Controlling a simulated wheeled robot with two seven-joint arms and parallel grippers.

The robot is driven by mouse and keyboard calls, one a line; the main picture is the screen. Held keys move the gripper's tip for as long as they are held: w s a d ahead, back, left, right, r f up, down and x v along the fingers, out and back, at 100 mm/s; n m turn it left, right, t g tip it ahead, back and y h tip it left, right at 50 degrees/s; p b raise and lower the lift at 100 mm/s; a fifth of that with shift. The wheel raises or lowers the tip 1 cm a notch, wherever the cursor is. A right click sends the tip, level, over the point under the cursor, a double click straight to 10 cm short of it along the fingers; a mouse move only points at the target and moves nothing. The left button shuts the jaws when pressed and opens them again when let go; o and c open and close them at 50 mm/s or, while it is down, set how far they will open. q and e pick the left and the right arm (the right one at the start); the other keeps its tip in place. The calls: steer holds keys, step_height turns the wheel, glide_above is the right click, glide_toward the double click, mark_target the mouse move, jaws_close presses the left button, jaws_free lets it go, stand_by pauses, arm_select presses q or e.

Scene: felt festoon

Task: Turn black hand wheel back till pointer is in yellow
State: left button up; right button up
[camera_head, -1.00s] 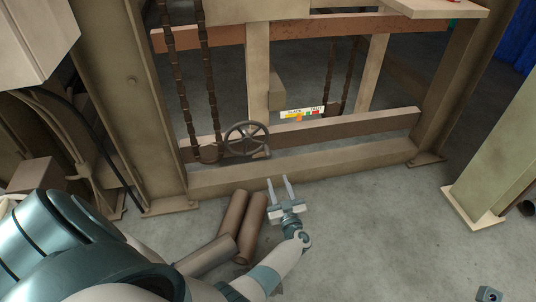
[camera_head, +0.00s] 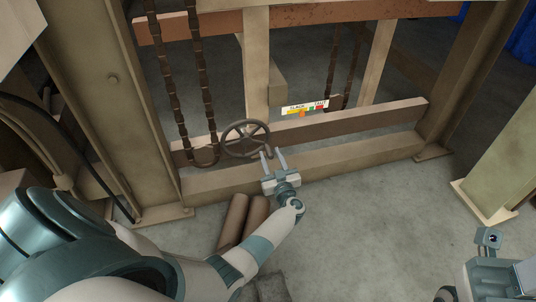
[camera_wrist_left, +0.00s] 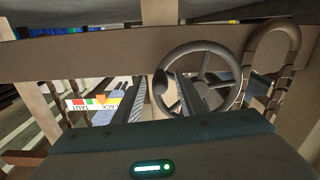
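The black hand wheel (camera_head: 245,138), dark grey here, stands at the lower beam in the head view. Its rim also shows in the left wrist view (camera_wrist_left: 205,42), beyond the fingers. My left gripper (camera_head: 272,151) is open and empty, with its two fingers just right of the wheel's lower rim. I cannot tell whether they touch it. The scale (camera_head: 304,107) has yellow at the slack end, then green, and red at the taut end. The orange pointer (camera_head: 303,114) stands near the yellow-green border. Part of my right arm (camera_head: 492,275) shows at bottom right; its fingers are not clear.
Chain loops (camera_head: 174,90) hang left of the wheel. A lower timber (camera_head: 330,159) runs below it, between steel posts (camera_head: 128,105). Brown rolls (camera_head: 232,220) lie on the floor by my left forearm. Floor to the right is open.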

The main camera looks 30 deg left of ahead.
arm_select(q)
steer(key=shift+w+a, duration=0.15)
jaws_close()
steer(key=shift+r, duration=0.15)
